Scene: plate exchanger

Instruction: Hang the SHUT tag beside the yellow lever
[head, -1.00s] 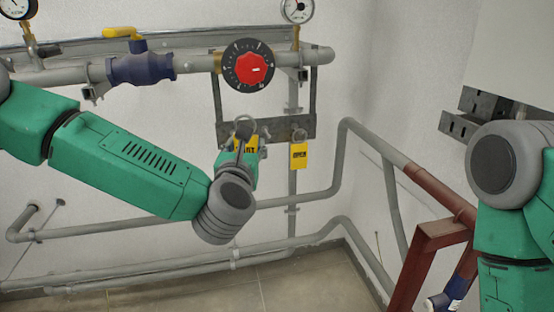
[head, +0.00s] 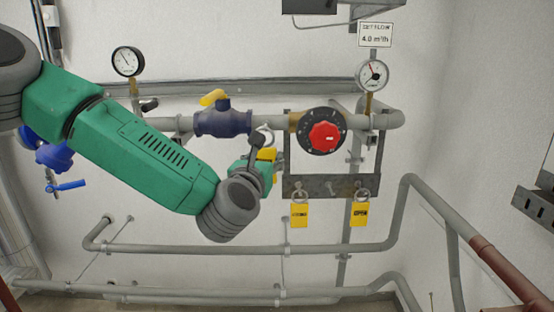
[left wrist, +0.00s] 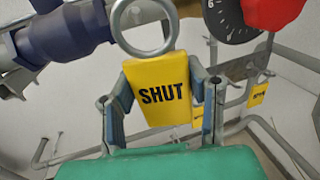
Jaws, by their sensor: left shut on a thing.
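The yellow SHUT tag (left wrist: 162,92) with its metal ring (left wrist: 146,25) is gripped by my left gripper (left wrist: 160,68), one finger at each side edge. In the head view the tag (head: 267,154) is small and partly covered by my left gripper (head: 262,162). The yellow lever (head: 213,97) sits on top of a dark blue valve (head: 222,122) on the upper pipe. My left gripper is just right of and below this valve. The tag's ring is near the valve's right end. A hook beside the lever cannot be made out. My right gripper is out of view.
A dark rack (head: 330,187) holds two other yellow tags, a left one (head: 299,214) and an OPEN tag (head: 360,213); a peg between them is bare. A red-centred dial (head: 324,137) sits above the rack. Gauges (head: 127,62) and pipes line the wall.

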